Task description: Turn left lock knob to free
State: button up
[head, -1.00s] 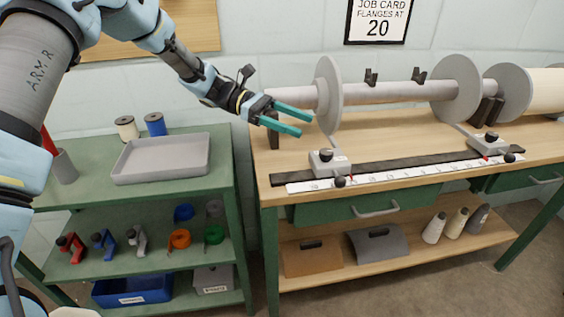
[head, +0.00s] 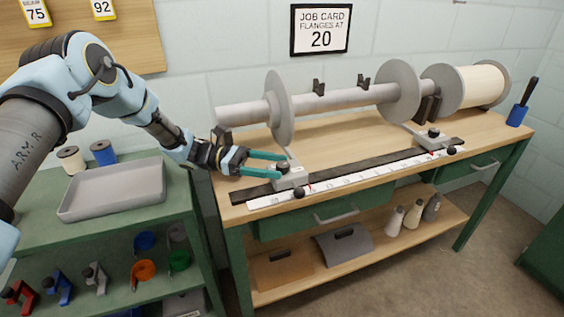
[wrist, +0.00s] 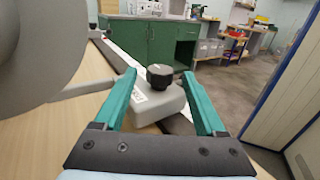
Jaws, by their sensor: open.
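In the wrist view the black knob (wrist: 159,76) stands upright on the grey block (wrist: 157,103), a little beyond and between my fingertips. My gripper (head: 285,164) is open with teal fingers spread to either side of the knob. It also shows in the wrist view (wrist: 160,74), holding nothing. I cannot tell whether a finger touches the knob.
The left grey flange (head: 279,108) stands close to my fingers on the beam (head: 345,97). A right slider block (head: 431,141) with its knob is farther along the white scale (head: 350,176). A grey tray (head: 112,191) lies on the green cart at left.

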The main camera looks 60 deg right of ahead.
jog(key=shift+x, duration=1.25)
grip_shut()
